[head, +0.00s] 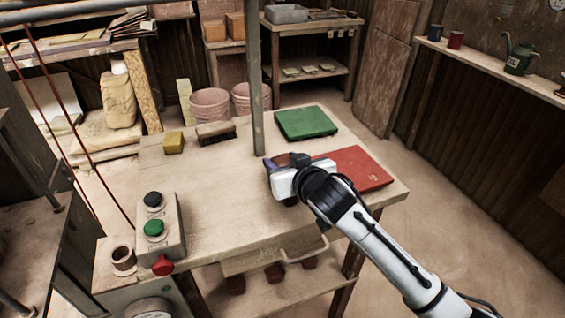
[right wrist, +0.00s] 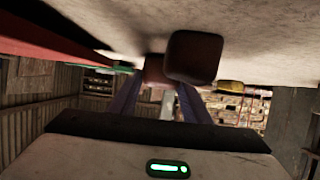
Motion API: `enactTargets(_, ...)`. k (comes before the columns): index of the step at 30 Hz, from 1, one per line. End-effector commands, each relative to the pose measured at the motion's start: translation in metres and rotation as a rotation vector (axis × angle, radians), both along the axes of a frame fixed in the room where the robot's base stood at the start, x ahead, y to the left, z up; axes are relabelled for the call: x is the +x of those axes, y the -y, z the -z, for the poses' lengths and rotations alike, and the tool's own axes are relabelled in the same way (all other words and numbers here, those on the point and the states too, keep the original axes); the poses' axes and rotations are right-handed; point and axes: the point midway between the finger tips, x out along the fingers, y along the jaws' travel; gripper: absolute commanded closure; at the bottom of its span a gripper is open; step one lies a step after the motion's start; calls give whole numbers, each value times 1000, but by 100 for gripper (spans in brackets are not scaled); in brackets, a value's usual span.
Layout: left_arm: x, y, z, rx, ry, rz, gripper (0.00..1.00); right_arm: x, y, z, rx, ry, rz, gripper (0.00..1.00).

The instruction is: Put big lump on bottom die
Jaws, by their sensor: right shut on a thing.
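In the right wrist view, the lump (right wrist: 155,68) sits between the fingertips. A darker brown block (right wrist: 193,57) is close by against the tabletop, nearer to the camera; the gripper mostly hides it in the head view. I cannot tell which lump is the big one. I cannot make out the bottom die. My left gripper is not in view.
The table (head: 215,185) holds a red board (head: 358,170), green board (head: 306,123), brush (head: 216,133) and yellow block (head: 174,143). A grey post (head: 256,80) rises behind the gripper. A button box (head: 160,225) stands front left. The table's middle left is clear.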

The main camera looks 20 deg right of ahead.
Motion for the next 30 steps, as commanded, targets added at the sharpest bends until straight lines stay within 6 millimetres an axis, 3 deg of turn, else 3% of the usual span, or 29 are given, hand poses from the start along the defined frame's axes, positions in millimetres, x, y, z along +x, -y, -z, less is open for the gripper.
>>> enactTargets(11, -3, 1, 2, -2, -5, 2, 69, 0, 0, 2, 0, 4, 0, 91)
enactTargets(12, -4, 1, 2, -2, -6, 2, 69, 0, 0, 4, 0, 1, 0, 55)
enactTargets(15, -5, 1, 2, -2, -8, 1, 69, 0, 0, 4, 0, 1, 0, 38)
enactTargets(26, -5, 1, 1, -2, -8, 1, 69, 0, 0, -1, 0, 3, 0, 38)
enactTargets(30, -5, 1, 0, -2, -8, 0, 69, -15, 0, -6, 2, 1, -1, 38)
